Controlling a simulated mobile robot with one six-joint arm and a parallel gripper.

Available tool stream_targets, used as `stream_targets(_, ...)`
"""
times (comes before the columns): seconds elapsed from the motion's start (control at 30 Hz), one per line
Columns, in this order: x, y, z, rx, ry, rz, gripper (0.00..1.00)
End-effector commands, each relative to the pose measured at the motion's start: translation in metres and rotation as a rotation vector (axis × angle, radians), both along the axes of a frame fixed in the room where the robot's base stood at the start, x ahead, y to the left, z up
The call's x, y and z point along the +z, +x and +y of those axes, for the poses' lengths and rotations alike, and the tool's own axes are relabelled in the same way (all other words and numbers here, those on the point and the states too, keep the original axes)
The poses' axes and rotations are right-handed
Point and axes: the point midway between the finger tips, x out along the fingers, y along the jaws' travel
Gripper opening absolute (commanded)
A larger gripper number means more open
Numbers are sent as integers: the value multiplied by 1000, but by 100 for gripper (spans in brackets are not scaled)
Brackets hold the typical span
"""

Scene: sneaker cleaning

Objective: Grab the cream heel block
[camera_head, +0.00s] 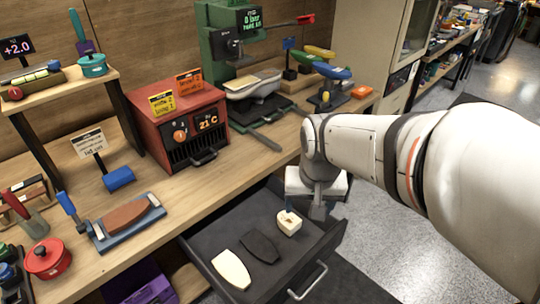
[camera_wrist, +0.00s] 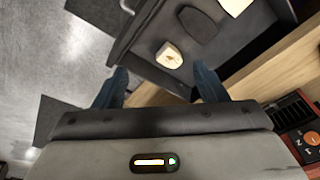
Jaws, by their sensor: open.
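The cream heel block (camera_head: 288,222) is a small, chunky piece with a darker mark on top. It lies in the open drawer (camera_head: 210,255), near the drawer's back right part. It also shows in the wrist view (camera_wrist: 169,55), ahead of the fingertips and roughly between their lines. My gripper (camera_wrist: 162,80) is open and empty, its two blue-grey fingers spread wide. In the head view my gripper (camera_head: 319,208) hangs beside the drawer's right end, to the right of the block and apart from it.
A black sole-shaped piece (camera_head: 260,246) and a longer cream sole-shaped piece (camera_head: 232,269) lie in the drawer, left of the block. The drawer's front has a metal handle (camera_head: 308,281). The workbench (camera_head: 215,180) above holds a red heater box (camera_head: 185,125) and a green press (camera_head: 222,55).

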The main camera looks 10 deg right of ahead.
Motion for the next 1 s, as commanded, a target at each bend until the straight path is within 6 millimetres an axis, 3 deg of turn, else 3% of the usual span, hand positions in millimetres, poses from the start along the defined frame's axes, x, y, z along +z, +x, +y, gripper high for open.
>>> stream_targets(0.1,-33,42,1,-149,24,47,76)
stream_targets(0.3,-94,106,1,-410,53,105,91)
stream_targets(0.5,-155,149,1,-625,66,148,91)
stream_targets(0.7,-189,167,1,-732,69,166,91)
stream_targets(1.0,-221,168,1,-748,69,170,91)
